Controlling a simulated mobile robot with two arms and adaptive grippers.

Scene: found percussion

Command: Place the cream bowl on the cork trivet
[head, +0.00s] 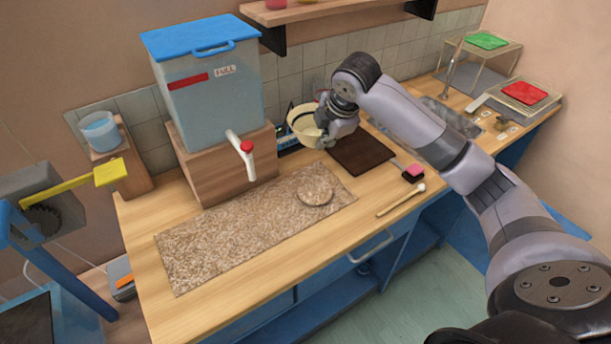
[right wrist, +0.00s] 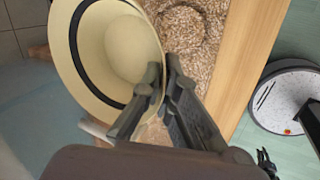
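The cream bowl (head: 303,122) with a dark band is near the back wall, right of the water tank's wooden stand, in the head view. In the right wrist view the bowl (right wrist: 125,45) fills the upper left. My right gripper (head: 328,128) is at its right rim. In the wrist view its fingers (right wrist: 160,88) close on the rim, one on each side. The round cork trivet (head: 315,190) lies on the speckled mat, in front of the bowl and apart from it. It shows partly in the wrist view (right wrist: 182,27). My left gripper is not in view.
The speckled mat (head: 225,238) covers the front of the counter. A tank (head: 210,95) with a protruding tap (head: 242,145) stands left of the bowl. A dark brown mat (head: 360,152), a pink-topped block (head: 413,171) and a wooden mallet (head: 401,199) lie to the right.

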